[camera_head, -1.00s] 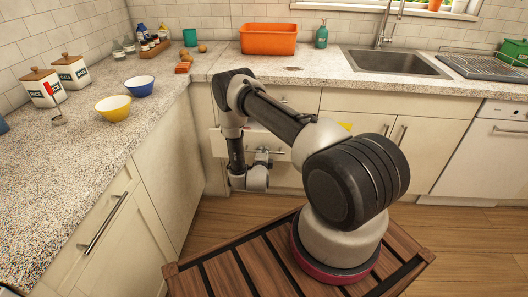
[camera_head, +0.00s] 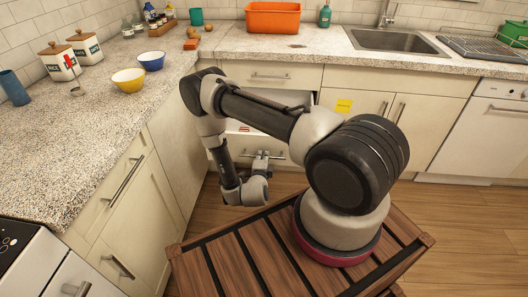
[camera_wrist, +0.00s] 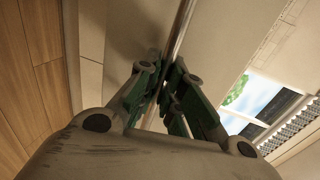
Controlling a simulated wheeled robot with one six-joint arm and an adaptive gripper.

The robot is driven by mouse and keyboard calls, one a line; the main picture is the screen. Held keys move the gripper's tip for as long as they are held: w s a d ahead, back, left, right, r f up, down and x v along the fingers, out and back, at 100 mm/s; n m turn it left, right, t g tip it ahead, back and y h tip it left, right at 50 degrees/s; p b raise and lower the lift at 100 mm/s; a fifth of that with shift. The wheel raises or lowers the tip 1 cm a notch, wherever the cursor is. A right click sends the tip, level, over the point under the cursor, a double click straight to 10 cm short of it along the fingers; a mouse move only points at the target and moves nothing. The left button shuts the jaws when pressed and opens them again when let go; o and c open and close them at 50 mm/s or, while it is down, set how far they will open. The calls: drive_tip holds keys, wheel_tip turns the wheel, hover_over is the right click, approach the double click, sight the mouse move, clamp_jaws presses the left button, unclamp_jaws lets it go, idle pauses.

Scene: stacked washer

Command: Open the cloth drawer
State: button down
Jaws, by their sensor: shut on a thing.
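The cloth drawer (camera_head: 225,153) is the second drawer down in the corner unit, below a shut top drawer. It stands pulled out, and part of its inside with a small red item (camera_head: 243,129) shows behind my arm. Its metal bar handle (camera_wrist: 183,28) runs between my gripper's fingers in the wrist view. My gripper (camera_head: 262,157) is at the drawer's front in the head view, partly hidden by my wrist. Its green and grey fingers (camera_wrist: 164,88) are closed around the handle. Most of the drawer's inside is hidden by my arm.
The top drawer (camera_head: 268,76) above is shut. A side cabinet (camera_head: 125,195) stands close on the left, and cupboard doors with a yellow note (camera_head: 343,106) are on the right. Wooden floor (camera_head: 455,225) is clear on the right.

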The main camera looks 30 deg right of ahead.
drive_tip(key=shift+s+a, duration=0.25)
drive_tip(key=shift+s, duration=0.15)
drive_tip(key=c, duration=1.5)
unclamp_jaws()
drive_tip(key=v, duration=1.2)
